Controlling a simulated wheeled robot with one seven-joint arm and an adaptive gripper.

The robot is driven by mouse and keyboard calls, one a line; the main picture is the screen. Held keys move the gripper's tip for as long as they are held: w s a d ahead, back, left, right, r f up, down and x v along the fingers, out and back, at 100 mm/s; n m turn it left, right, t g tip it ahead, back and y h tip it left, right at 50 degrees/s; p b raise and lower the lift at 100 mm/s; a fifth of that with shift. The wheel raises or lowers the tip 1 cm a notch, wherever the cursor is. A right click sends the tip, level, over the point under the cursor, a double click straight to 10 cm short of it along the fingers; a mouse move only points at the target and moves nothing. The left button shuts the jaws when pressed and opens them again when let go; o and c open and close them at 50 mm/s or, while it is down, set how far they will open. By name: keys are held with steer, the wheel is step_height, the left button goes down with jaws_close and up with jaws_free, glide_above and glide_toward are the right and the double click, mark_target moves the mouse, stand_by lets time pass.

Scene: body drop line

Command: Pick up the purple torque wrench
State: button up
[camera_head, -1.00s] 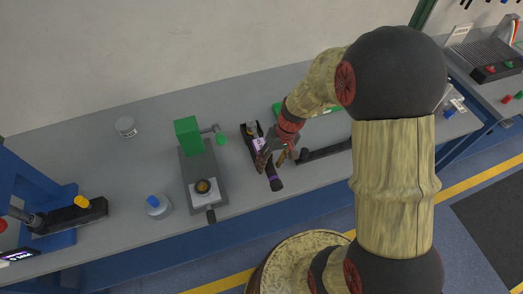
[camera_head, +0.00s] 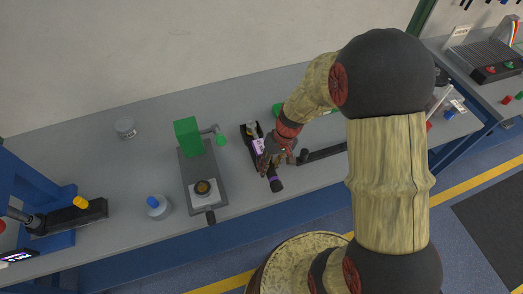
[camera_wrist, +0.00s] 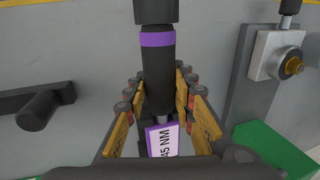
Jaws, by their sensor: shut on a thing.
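The purple torque wrench (camera_head: 274,184) lies on the grey bench in the head view, its black grip pointing toward the front edge. Its purple-edged label (camera_head: 258,146) shows beside my gripper (camera_head: 270,160), and its far end is at a black holder (camera_head: 246,132). In the wrist view the wrench's black grip with a purple band (camera_wrist: 157,39) runs between the two fingers of my gripper (camera_wrist: 158,92), which are shut on it. The label reading "45 NM" (camera_wrist: 162,140) shows below. I cannot tell whether the wrench is off its holder.
A grey fixture with a green block (camera_head: 188,137) stands left of the wrench. A black bar-shaped tool (camera_head: 325,153) lies to its right. A blue-capped bottle (camera_head: 157,206), a small jar (camera_head: 125,128) and a yellow-marked black tool (camera_head: 90,212) are further left.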

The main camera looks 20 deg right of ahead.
jaws_close()
steer(key=shift+r, duration=0.15)
stand_by(0.6)
steer(key=shift+w+r, duration=0.1)
steer(key=shift+r, duration=0.6)
steer(key=s+r, duration=0.1)
steer(key=r, duration=0.1)
steer(key=s+r+p, duration=0.1)
steer(key=s+r, duration=0.1)
steer(key=r, duration=0.1)
steer(key=s+r+p, duration=0.1)
steer(key=s+r, duration=0.1)
steer(key=shift+r, duration=0.4)
steer(key=s+r+p, duration=0.1)
steer(key=s+r, duration=0.2)
steer(key=s, duration=0.6)
steer(key=shift+r, duration=0.3)
steer(key=shift+s, duration=0.1)
steer(key=shift+o, duration=1.4)
jaws_free()
jaws_close()
